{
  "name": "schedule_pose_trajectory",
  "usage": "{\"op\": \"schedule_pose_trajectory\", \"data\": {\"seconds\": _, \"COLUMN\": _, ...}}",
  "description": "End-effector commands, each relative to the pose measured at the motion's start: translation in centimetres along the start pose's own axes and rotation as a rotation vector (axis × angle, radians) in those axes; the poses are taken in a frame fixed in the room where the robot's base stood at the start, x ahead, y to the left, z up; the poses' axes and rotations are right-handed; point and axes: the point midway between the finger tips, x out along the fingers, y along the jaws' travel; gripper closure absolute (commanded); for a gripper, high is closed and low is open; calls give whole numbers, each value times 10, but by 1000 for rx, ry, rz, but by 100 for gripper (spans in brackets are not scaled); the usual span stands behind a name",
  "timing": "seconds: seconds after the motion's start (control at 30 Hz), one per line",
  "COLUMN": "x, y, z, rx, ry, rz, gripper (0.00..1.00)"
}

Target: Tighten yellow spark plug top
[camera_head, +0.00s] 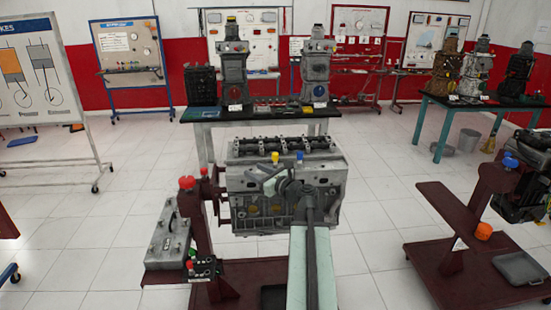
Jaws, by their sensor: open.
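The grey engine block (247,207) hangs on a dark red stand in the middle of the view. A small yellow spark plug top (275,157) shows upright at the block's upper front. A blue top (299,156) stands just right of it. My gripper (268,180) is in front of the block, just below the yellow top, with its grey jaws open. It looks apart from the yellow top, but the depth between them is hard to judge. My arm hides part of the block's front right. Whatever lies under the yellow top is hidden.
The stand's red post with a red knob (187,183) and a grey metal case (168,240) are left of the block. A second red stand (447,225) with another engine is at right. A table (262,114) with engine models stands behind.

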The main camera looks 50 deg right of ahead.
Motion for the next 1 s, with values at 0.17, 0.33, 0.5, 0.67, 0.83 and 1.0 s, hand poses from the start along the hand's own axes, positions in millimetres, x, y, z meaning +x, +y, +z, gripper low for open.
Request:
{"op": "schedule_pose_trajectory", "data": {"seconds": 0.17, "x": -57, "y": -82, "z": 1, "rx": 101, "ry": -51, "rz": -156, "gripper": 56}}
{"op": "schedule_pose_trajectory", "data": {"seconds": 0.33, "x": -66, "y": -94, "z": 2, "rx": 117, "ry": -61, "rz": -179, "gripper": 56}}
{"op": "schedule_pose_trajectory", "data": {"seconds": 0.5, "x": -56, "y": -95, "z": 2, "rx": 115, "ry": -60, "rz": -176, "gripper": 56}}
{"op": "schedule_pose_trajectory", "data": {"seconds": 0.67, "x": -31, "y": -100, "z": 3, "rx": 114, "ry": -59, "rz": -174, "gripper": 56}}
{"op": "schedule_pose_trajectory", "data": {"seconds": 0.83, "x": 0, "y": -106, "z": 5, "rx": 113, "ry": -59, "rz": -174, "gripper": 56}}
{"op": "schedule_pose_trajectory", "data": {"seconds": 1.0, "x": 13, "y": -106, "z": 5, "rx": 113, "ry": -59, "rz": -175, "gripper": 56}}
